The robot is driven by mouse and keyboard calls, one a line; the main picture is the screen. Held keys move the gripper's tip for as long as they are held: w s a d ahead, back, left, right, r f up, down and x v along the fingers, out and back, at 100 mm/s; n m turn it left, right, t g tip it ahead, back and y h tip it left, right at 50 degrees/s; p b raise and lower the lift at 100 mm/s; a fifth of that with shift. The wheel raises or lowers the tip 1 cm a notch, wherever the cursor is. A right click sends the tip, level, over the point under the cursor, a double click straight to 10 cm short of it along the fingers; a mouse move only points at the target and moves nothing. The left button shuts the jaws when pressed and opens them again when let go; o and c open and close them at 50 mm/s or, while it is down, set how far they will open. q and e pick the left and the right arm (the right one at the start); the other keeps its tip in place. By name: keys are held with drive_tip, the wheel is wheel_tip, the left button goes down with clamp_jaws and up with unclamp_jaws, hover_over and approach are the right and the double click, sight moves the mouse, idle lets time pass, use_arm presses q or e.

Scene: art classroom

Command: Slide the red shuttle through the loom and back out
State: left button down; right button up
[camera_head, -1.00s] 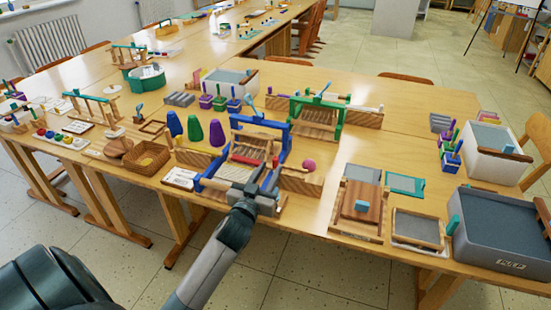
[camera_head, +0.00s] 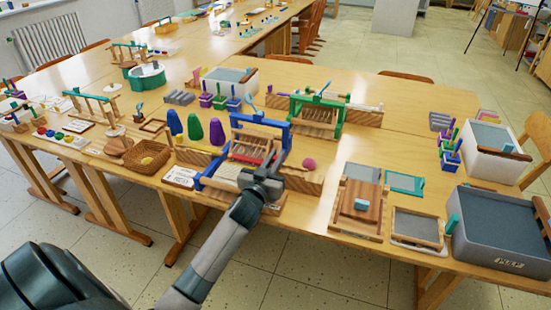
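The blue-framed loom (camera_head: 262,123) stands near the front edge of the table, at the middle of the view. A red piece that looks like the shuttle (camera_head: 248,159) lies across the loom's front part, under the wooden bars. My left gripper (camera_head: 270,167) is at the right front of the loom, over its blue side frame, close to the red piece's right end. Its fingers are small and partly hidden by the gripper body, so I cannot tell whether they are open or touch the red piece. My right gripper is out of view.
A wooden block with a pink ball (camera_head: 309,163) stands right of the loom. Purple and green cones (camera_head: 195,127) and a wicker basket (camera_head: 147,157) stand left. A green-framed loom (camera_head: 318,115) is behind. A wooden press (camera_head: 358,207) and grey pulp tub (camera_head: 497,232) are at right.

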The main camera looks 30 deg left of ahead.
sight(320, 179)
use_arm(q)
drive_tip(key=shift+d, duration=0.3)
drive_tip(key=w+d, duration=0.1)
drive_tip(key=d, duration=0.3)
drive_tip(key=w+d, duration=0.1)
drive_tip(key=d, duration=0.3)
drive_tip(key=w+d, duration=0.1)
drive_tip(key=d, duration=0.3)
drive_tip(key=shift+d+f+b, duration=0.15)
drive_tip(key=shift+d+b, duration=0.05)
drive_tip(key=shift+b, duration=0.1)
drive_tip(key=shift+w+d, duration=0.1)
drive_tip(key=shift+d, duration=0.25)
drive_tip(key=c, duration=1.8)
unclamp_jaws()
drive_tip(key=shift+d, duration=0.15)
drive_tip(key=shift+o, duration=0.2)
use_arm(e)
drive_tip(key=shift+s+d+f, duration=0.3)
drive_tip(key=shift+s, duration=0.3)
